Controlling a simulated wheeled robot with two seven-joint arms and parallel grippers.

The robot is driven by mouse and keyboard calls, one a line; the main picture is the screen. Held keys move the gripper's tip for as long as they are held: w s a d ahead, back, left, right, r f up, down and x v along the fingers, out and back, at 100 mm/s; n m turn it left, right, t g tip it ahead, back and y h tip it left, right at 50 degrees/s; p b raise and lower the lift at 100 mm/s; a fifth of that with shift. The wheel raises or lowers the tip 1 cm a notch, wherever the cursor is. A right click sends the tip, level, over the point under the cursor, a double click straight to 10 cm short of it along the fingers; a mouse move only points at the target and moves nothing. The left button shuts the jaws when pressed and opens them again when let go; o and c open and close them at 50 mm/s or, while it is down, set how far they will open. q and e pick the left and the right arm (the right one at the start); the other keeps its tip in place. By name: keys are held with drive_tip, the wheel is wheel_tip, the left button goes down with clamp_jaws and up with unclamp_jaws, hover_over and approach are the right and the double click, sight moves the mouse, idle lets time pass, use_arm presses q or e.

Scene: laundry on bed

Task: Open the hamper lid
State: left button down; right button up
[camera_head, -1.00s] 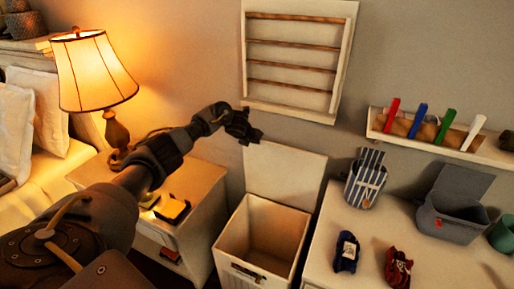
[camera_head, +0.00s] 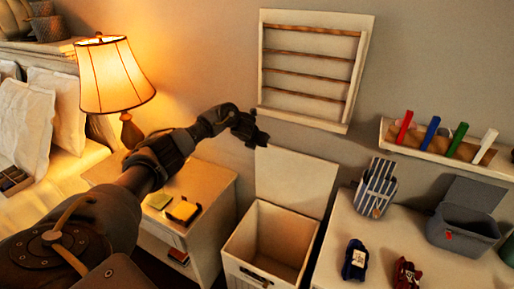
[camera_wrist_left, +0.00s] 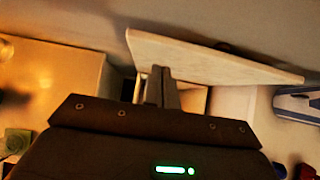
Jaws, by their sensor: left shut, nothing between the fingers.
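The hamper (camera_head: 233,247) is a white box on the floor between the nightstand and the dresser. Its lid (camera_head: 296,182) stands up at the back, leaning toward the wall, and the inside of the box is open and looks empty. My left gripper (camera_head: 262,138) is just above the lid's upper left corner, shut and empty. In the left wrist view the shut fingers (camera_wrist_left: 158,85) are near the lid (camera_wrist_left: 205,58); I cannot tell whether they touch it. My right gripper is not in view.
A nightstand (camera_head: 215,185) with a lit lamp (camera_head: 112,75) is left of the hamper. A dresser (camera_head: 335,255) with a striped holder (camera_head: 376,187), a grey bin (camera_head: 462,232) and small bundles is right. A rack (camera_head: 312,65) hangs above.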

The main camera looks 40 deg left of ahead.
use_arm(q)
wheel_tip(320, 180, up, 6)
drive_tip(key=w+b, duration=0.1)
drive_tip(key=w, duration=0.1)
drive_tip(key=shift+w+b, duration=0.35)
drive_tip(key=shift+d, duration=0.1)
